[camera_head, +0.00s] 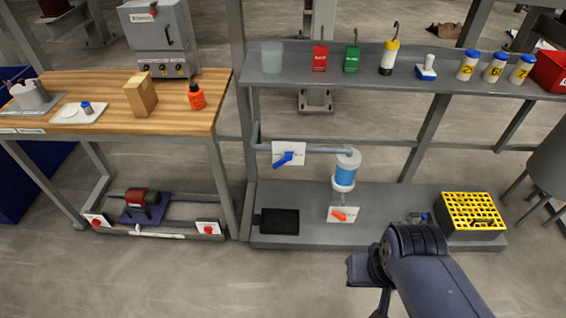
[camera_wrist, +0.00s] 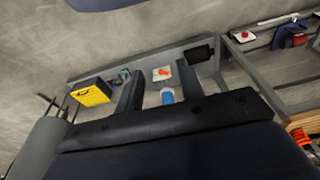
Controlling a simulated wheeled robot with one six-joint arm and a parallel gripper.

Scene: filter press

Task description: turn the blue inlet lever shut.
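The blue inlet lever (camera_head: 285,158) is on a white plate (camera_head: 298,147) at the grey pipe, left of the filter housing (camera_head: 345,175). Its handle slants down to the left. I cannot make out the blue lever in the wrist view. An orange lever (camera_head: 341,215) sits on a lower white plate and shows in the wrist view (camera_wrist: 162,72). My gripper (camera_wrist: 158,68) has its two dark fingers spread apart with nothing held between them. In the head view my arm is at the lower right, well away from the blue lever, and the fingertips are hidden.
A shelf (camera_head: 300,80) with tags and bottles runs above the pipe. A black tray (camera_head: 279,222) and a yellow grid box (camera_head: 470,212) stand on the low platform. A wooden bench (camera_head: 180,110) is at left. The floor in front is clear.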

